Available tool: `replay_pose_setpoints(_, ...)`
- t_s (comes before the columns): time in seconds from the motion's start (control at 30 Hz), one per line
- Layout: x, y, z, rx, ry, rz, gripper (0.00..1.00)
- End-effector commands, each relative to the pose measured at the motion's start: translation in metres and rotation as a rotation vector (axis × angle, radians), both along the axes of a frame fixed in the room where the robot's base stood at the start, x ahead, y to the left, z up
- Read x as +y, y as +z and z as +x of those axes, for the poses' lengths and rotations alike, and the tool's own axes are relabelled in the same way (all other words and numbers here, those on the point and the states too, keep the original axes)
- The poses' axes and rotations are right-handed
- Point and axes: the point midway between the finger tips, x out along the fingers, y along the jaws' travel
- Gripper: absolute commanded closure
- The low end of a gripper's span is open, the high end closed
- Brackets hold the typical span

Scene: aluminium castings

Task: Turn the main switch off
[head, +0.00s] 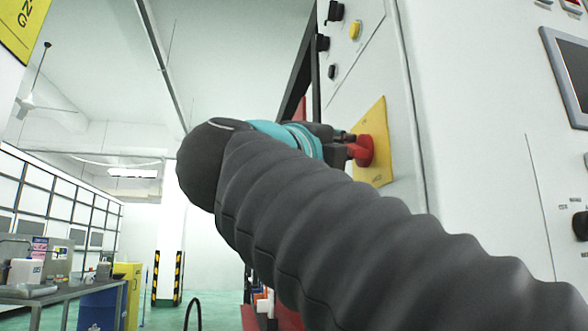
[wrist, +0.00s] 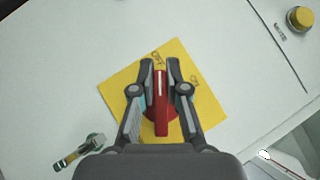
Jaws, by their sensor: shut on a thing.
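The main switch is a red rotary handle (head: 363,150) on a yellow plate (head: 380,120), mounted on the pale cabinet front. In the wrist view the red handle (wrist: 161,108) lies along the gripper, with a white mark near its tip, over the yellow plate (wrist: 205,95). My gripper (wrist: 160,68) is shut on the red handle, one finger on each side. In the head view my gripper (head: 345,147) reaches the handle from the left; my dark sleeved arm covers the lower part of the cabinet. The small labels on the plate are too blurred to read.
The cabinet (head: 370,85) carries black knobs and a yellow button (head: 355,30) above the switch, and a screen (head: 570,75) at right. In the wrist view a yellow button (wrist: 300,18) and a key-like fitting (wrist: 78,152) stick out nearby. A workbench (head: 60,292) stands far left.

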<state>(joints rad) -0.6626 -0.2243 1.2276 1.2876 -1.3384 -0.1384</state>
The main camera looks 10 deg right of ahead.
Motion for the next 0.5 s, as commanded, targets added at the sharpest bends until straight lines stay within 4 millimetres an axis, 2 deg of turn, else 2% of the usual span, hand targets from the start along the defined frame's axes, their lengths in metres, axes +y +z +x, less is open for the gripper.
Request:
replay_pose_setpoints(0.47, 0.0001, -0.0005, 0.0002, 0.015, 0.000, 0.001, 1.00)
replay_pose_setpoints(0.5, 0.0001, -0.0005, 0.0002, 0.015, 0.000, 0.001, 0.82)
